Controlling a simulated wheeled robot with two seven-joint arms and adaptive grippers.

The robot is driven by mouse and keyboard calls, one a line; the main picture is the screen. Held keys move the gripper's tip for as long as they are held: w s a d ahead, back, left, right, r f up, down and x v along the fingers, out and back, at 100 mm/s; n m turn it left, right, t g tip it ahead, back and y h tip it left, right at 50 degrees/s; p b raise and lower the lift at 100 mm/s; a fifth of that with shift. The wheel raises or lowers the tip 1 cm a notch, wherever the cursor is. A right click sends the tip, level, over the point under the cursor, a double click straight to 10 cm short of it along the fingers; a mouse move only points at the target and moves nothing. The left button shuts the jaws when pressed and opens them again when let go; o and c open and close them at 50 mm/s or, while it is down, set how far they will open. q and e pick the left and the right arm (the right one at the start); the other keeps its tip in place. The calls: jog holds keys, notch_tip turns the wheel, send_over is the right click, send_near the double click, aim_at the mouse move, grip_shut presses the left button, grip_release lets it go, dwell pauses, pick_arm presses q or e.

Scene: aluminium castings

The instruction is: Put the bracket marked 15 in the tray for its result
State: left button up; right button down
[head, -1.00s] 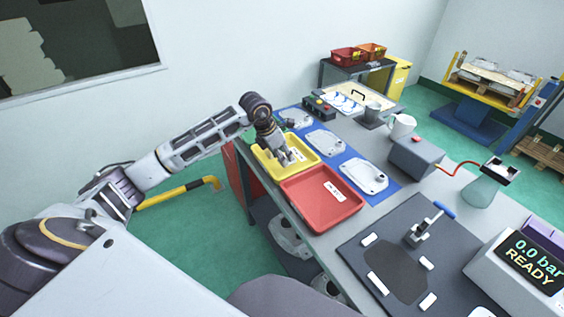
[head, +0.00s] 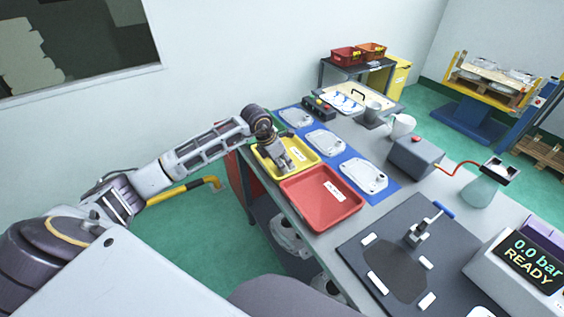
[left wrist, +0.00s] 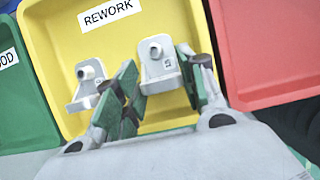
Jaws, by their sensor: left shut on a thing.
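My left gripper (head: 281,161) is over the yellow tray (head: 310,153). In the left wrist view the gripper (left wrist: 160,88) is shut on a light grey bracket (left wrist: 158,57) with a round boss, held between its green-padded fingers inside the yellow tray (left wrist: 50,45) labelled REWORK. A small mark shows on the bracket, too small to read for sure. A second similar bracket (left wrist: 87,85) is in the same tray, left of the fingers. I cannot tell whether the held bracket touches the tray floor. My right gripper is not in view.
A red tray (head: 300,194) adjoins the yellow one; a green tray (left wrist: 14,110) is on its other side. Castings (head: 364,175) lie on a blue mat (head: 385,195) behind the trays. A dark fixture plate with a clamp (head: 417,232) and a display reading READY (head: 530,258) stand nearer.

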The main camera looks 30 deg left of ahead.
pick_arm(q)
jog(key=shift+f, duration=0.15)
jog(key=o, duration=0.9)
jog(key=shift+c, duration=0.2)
jog(key=v, duration=1.2)
jog(key=shift+b, duration=0.3)
